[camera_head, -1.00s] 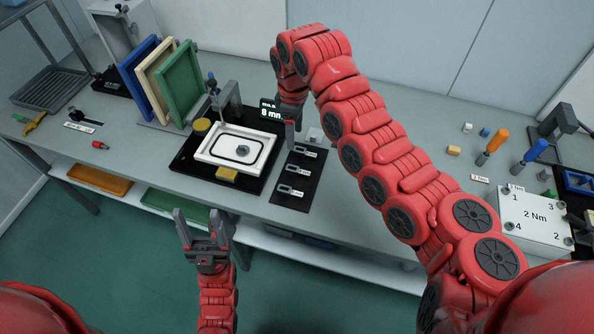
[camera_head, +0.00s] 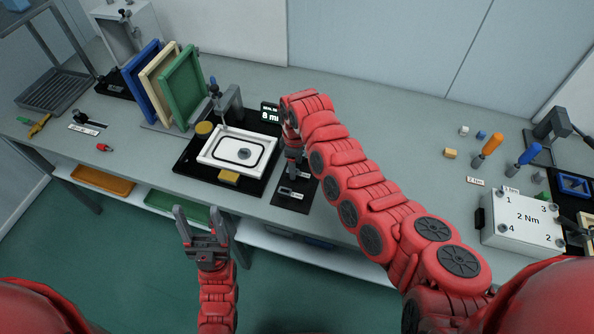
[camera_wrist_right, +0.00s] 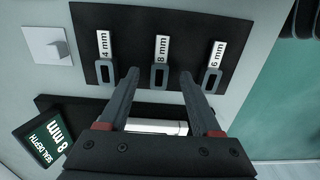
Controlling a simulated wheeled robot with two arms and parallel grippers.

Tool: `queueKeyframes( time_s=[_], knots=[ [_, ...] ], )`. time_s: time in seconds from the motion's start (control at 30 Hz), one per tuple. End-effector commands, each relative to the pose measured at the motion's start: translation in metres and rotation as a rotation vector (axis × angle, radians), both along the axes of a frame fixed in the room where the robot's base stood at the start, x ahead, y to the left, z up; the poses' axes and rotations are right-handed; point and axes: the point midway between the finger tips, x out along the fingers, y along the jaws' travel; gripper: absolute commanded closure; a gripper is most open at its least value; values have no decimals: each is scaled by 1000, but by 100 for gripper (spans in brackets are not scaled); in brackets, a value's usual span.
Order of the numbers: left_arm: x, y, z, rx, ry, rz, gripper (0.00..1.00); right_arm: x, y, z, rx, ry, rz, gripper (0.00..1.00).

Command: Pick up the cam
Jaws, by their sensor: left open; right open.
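Three grey slotted pieces, which I take to be the cams, lie in a row on a black board. In the right wrist view they are the 4 mm piece (camera_wrist_right: 105,72), the 8 mm piece (camera_wrist_right: 159,77) and the 6 mm piece (camera_wrist_right: 210,79). My right gripper (camera_wrist_right: 158,75) is open and empty, its fingertips on either side of the 8 mm piece in that view; I cannot tell its height above it. In the head view my right arm partly covers the board (camera_head: 281,204). My left gripper (camera_head: 201,210) is open and empty in front of the bench.
A display (camera_wrist_right: 48,136) reads seal depth 8 mm. A white frame (camera_head: 212,159) lies on a black base left of the board, beside a yellow block (camera_head: 228,177). Coloured panels (camera_head: 183,88) stand behind. A white 2 Nm box (camera_head: 523,228) sits at the right.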

Motion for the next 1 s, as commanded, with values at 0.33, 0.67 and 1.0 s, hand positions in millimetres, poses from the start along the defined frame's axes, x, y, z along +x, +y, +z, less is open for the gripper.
queueKeyframes(
  time_s=[0.33,0.67,1.0],
  knots=[
    [0,0,5,0,0,0,37,1,0,-23,2,-3,-2,35],
    [0,0,5,0,0,0,37,0,0,-22,2,-2,-1,71],
    [0,0,5,0,0,0,37,0,0,-22,2,-2,-1,100]
  ],
)
